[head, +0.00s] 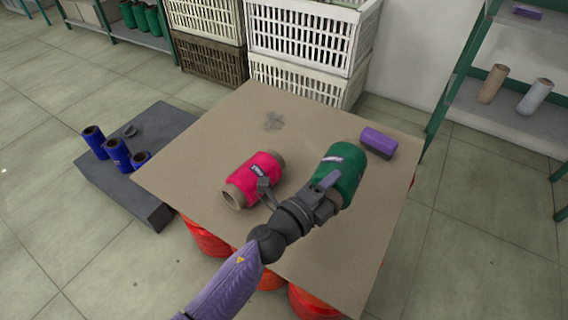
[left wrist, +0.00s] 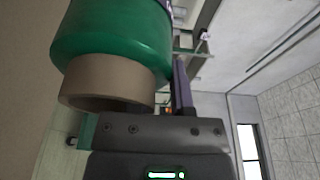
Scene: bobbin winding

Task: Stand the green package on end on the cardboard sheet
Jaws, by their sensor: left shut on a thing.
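The green package (head: 341,171), a green wound bobbin on a tan core, is at the right part of the cardboard sheet (head: 215,140). My left gripper (head: 322,186) is shut on it, with a purple finger against its near side. In the left wrist view the package (left wrist: 112,35) fills the upper left, its bare core end (left wrist: 108,82) towards the camera, beside the purple finger (left wrist: 182,85). The package looks tilted in the head view; I cannot tell whether it touches the sheet. My right gripper is not in view.
A pink package (head: 256,178) lies on its side on the sheet, left of the gripper. A purple-and-grey block (head: 378,142) lies close to the green package's right. Red-orange supports (head: 207,238) stand under the sheet. A dark platform (head: 150,190) with blue bobbins is at left.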

